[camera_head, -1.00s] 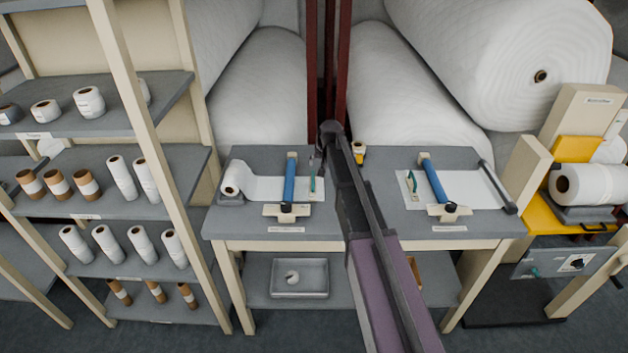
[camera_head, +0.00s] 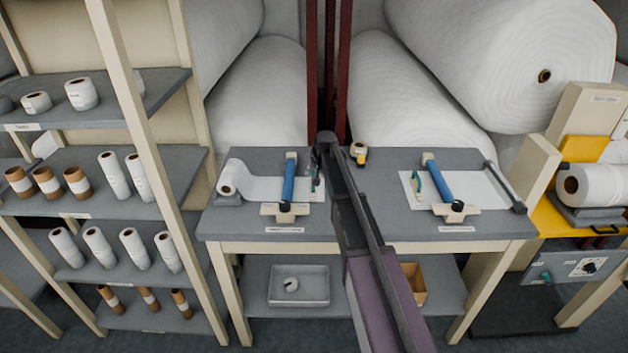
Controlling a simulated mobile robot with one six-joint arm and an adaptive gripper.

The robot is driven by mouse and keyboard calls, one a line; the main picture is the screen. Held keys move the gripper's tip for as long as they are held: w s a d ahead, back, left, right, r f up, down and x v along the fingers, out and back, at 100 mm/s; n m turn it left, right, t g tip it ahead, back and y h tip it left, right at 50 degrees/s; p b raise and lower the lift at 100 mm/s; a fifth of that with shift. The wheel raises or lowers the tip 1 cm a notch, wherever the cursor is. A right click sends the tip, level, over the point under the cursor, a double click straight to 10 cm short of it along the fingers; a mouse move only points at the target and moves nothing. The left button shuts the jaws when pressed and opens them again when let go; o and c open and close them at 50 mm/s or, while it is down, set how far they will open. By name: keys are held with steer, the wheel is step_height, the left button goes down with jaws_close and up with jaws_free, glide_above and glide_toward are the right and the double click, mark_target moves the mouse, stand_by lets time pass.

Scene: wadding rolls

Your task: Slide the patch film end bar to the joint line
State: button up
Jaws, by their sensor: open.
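On the left bench, a white roll (camera_head: 229,178) feeds a strip of white film (camera_head: 262,188) to the right, under a blue bar (camera_head: 289,182). A small teal-handled piece (camera_head: 314,182) stands at the film's right end; I cannot tell whether it is the end bar. On the right bench, a white sheet (camera_head: 478,190) lies under another blue bar (camera_head: 437,180), with a dark bar (camera_head: 505,187) along its right edge. My gripper (camera_head: 318,168) is open above the left film's right end, close to the teal piece; my arm partly hides this area. Contact cannot be told, and no joint line is clearly visible.
A yellow and black tape measure (camera_head: 358,153) lies at the right bench's back left. A teal-handled tool (camera_head: 413,185) lies left of the right blue bar. Shelves (camera_head: 100,185) with small rolls stand left, and a yellow station (camera_head: 560,220) stands right. Large white rolls fill the back.

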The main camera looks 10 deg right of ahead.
steer(key=shift+w+f+b, duration=0.3)
steer(key=shift+f+b, duration=0.1)
steer(key=shift+f, duration=0.25)
steer(key=shift+a, duration=0.1)
jaws_close()
